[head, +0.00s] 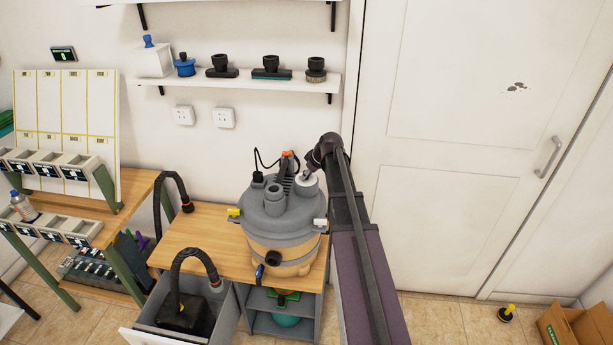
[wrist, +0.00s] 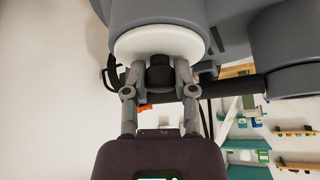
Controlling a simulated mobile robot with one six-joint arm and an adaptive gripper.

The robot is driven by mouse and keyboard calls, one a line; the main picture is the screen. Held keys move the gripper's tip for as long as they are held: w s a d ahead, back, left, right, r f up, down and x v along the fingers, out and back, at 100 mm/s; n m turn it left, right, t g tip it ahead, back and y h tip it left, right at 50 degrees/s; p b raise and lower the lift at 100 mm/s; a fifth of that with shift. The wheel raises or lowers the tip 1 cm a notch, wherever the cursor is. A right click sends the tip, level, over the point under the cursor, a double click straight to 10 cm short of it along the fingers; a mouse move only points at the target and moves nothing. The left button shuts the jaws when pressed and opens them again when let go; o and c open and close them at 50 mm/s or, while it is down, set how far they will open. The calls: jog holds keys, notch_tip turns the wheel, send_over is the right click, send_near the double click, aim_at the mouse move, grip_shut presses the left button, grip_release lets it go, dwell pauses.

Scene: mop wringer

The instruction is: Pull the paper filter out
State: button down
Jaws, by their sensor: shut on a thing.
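The grey vacuum lid (head: 267,212) sits on a drum (head: 280,262) with a tan band, on the wooden bench. A white round piece (head: 307,184) with a dark knob stands at the lid's right rear; it also shows in the wrist view (wrist: 135,47). I cannot tell whether it is the paper filter's own end or a cap over it. My gripper (wrist: 160,72) reaches it from the upper right, with its two fingers on either side of the black knob (wrist: 160,78) and closed on it. The white piece appears seated in a grey housing (wrist: 155,14). No filter body shows.
A wooden bench (head: 205,232) carries the vacuum. An open drawer (head: 222,322) with a hose and black nozzle is at the front. A shelf (head: 240,82) with several attachments hangs behind.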

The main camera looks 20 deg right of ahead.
jog(key=shift+r, duration=0.25)
jog(key=shift+r+p, duration=3.75)
jog(key=shift+p, duration=0.2)
